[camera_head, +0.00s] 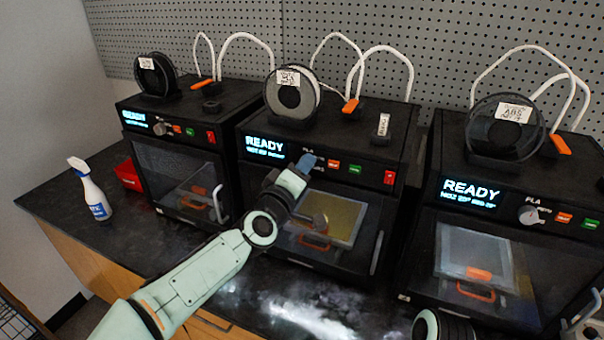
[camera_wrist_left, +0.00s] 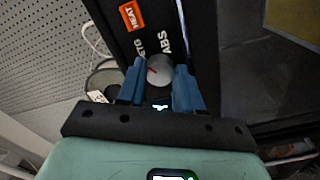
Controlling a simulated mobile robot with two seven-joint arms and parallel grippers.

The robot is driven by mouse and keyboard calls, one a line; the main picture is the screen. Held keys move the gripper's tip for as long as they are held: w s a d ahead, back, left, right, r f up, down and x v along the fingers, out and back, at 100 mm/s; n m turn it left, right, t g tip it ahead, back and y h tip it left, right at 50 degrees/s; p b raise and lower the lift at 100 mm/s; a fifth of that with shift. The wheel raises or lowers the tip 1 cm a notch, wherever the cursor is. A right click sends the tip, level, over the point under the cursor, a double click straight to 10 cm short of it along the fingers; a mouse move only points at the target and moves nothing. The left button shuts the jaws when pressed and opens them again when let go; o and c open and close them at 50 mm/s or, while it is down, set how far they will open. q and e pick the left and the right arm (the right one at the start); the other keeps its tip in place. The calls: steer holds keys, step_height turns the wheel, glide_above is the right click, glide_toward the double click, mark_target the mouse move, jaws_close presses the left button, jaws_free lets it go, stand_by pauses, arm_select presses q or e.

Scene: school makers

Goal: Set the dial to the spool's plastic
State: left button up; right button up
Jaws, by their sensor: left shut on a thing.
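My left gripper (camera_head: 307,163) is at the control panel of the middle printer (camera_head: 262,130). Its two blue fingers are shut on the round grey dial (camera_wrist_left: 159,70), which has a red mark on its face. The printed words ETG and ABS show beside the dial in the left wrist view; other markings are hidden. The middle printer's spool (camera_head: 291,97) stands on its top with a white label (camera_head: 288,78) too blurred to read surely.
A left printer (camera_head: 178,158) and a right printer (camera_head: 455,165) stand on either side; the right one's spool label (camera_head: 515,112) reads ABS. An orange HEAT button (camera_wrist_left: 131,15) is near the dial. A spray bottle (camera_head: 92,190) and red bin (camera_head: 128,175) stand at the left.

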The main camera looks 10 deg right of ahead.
arm_select(q)
steer(key=n+b, duration=0.2)
steer(key=n, duration=0.9)
steer(key=shift+r, duration=0.15)
steer(key=shift+n, duration=0.4)
steer(key=o, duration=1)
steer(key=shift+o, duration=0.2)
